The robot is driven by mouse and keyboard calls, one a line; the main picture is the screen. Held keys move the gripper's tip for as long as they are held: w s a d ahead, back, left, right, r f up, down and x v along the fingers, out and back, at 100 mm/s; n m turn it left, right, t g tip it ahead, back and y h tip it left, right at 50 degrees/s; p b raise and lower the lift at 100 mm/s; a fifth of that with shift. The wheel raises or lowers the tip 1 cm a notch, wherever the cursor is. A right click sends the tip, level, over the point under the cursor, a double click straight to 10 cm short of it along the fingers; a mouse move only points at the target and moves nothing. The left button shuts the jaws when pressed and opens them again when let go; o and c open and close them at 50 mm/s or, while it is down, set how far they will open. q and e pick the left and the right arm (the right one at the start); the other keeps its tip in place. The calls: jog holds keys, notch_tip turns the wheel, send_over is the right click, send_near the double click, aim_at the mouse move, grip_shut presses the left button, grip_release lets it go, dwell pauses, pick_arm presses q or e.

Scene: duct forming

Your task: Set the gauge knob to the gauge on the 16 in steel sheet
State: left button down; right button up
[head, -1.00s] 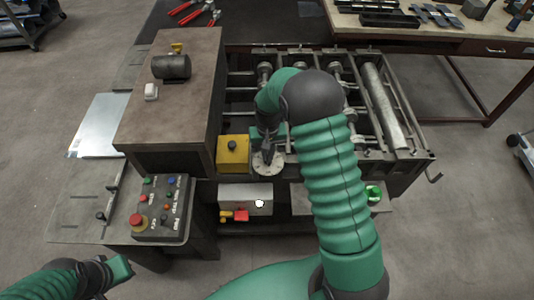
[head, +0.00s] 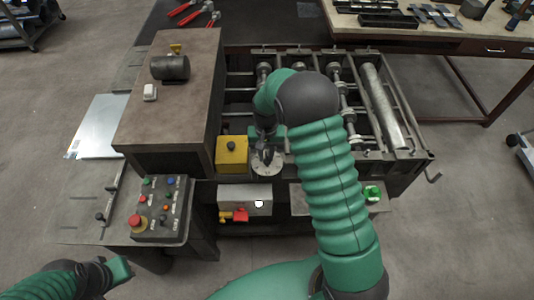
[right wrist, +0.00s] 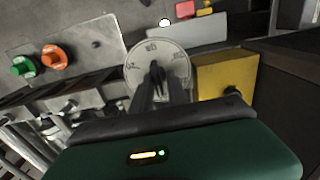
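The gauge knob is a round pale dial with a dark middle grip. It sits on the machine front in the head view (head: 267,166) and faces me in the right wrist view (right wrist: 176,60). My right gripper (head: 265,139) is over the dial; in the right wrist view its fingers (right wrist: 157,80) reach the dark middle grip. I cannot tell whether they are closed on it. The dial's markings are too small to read surely. The steel sheet (head: 103,125) lies flat at the left, with a small coloured mark at its near-left corner. My left gripper (head: 120,270) is low at the left, its fingers unclear.
A yellow box (head: 232,155) stands just left of the dial. A control panel (head: 160,207) with several buttons is at the front left. Machine rollers (head: 380,105) lie behind my right arm. Green and orange knobs (right wrist: 55,57) show beside the dial in the wrist view.

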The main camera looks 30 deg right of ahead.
aim_at(267, 156)
jog(key=shift+s+a+f, duration=0.2)
jog(key=shift+s+f, duration=0.1)
jog(key=shift+s, duration=0.05)
jog(key=shift+w+d+r, duration=0.1)
jog(key=shift+w+d, duration=0.05)
jog(key=shift+d, duration=0.15)
jog(key=shift+d+r, duration=0.15)
jog(key=shift+r, duration=0.05)
notch_tip(267, 156, up, 16)
jog(key=b, duration=0.3)
jog(key=shift+w+r, duration=0.1)
